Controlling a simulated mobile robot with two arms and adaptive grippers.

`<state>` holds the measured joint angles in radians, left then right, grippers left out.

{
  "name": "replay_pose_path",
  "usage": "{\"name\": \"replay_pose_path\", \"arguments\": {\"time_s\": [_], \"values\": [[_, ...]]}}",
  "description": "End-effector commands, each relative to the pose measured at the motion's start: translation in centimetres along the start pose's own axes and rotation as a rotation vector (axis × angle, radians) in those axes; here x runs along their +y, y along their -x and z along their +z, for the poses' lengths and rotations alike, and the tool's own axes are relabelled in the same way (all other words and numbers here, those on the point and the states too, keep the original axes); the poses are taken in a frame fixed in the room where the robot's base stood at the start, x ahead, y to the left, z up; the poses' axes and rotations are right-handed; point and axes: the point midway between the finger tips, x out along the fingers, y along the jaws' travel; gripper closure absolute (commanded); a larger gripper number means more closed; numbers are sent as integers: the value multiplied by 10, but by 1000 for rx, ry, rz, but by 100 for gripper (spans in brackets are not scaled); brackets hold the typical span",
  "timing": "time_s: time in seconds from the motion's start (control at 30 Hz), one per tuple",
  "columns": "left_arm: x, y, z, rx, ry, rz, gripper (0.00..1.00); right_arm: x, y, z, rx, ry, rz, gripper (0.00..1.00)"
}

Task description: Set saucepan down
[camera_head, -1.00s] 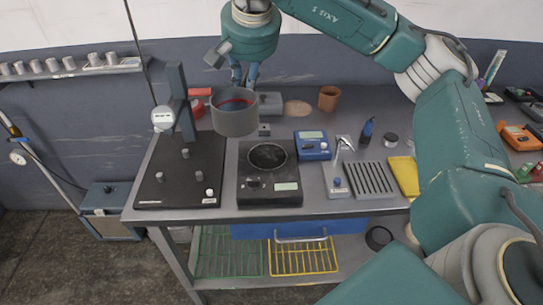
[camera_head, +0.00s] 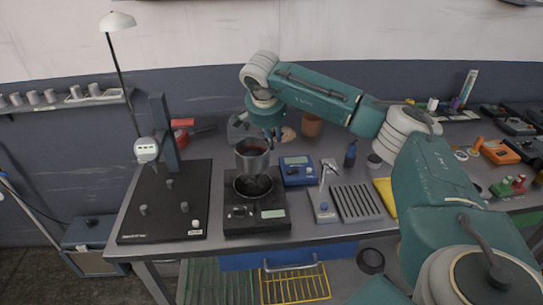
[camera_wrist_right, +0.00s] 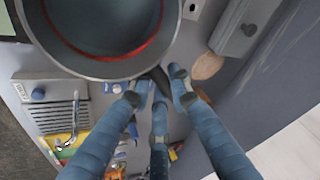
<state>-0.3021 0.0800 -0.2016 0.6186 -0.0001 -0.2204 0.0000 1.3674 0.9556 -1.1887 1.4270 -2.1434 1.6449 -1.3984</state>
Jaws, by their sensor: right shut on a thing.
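The grey saucepan (camera_head: 252,159) with a red band inside its rim is in the middle of the head view. It is roughly upright over the round dark plate (camera_head: 253,188) of the black hot-plate unit (camera_head: 258,214). The front of the round plate shows below the pan; any gap between them is hard to judge. My right gripper (camera_head: 271,136) is behind the pan. In the right wrist view, its blue fingers (camera_wrist_right: 160,84) are shut on the pan's dark handle, and the saucepan (camera_wrist_right: 100,66) fills the top left. My left gripper is out of view.
A black stand board with pegs (camera_head: 165,205) lies left of the unit. A blue device (camera_head: 297,170) and a slotted grey block (camera_head: 356,202) stand to its right. A brown pot (camera_head: 311,125) and a red object (camera_head: 182,123) are at the back.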

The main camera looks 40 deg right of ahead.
Motion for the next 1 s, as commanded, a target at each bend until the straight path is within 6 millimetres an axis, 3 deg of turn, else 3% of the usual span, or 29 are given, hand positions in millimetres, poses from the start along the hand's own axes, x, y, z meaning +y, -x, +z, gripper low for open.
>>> {"name": "replay_pose_path", "arguments": {"time_s": [0.53,0.97,1.0], "values": [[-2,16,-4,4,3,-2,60,12,-60,25,-1,-1,-2,100],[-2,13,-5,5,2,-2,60,14,-68,28,0,-1,-4,100],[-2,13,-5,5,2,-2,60,14,-68,29,-1,0,-2,78]]}}
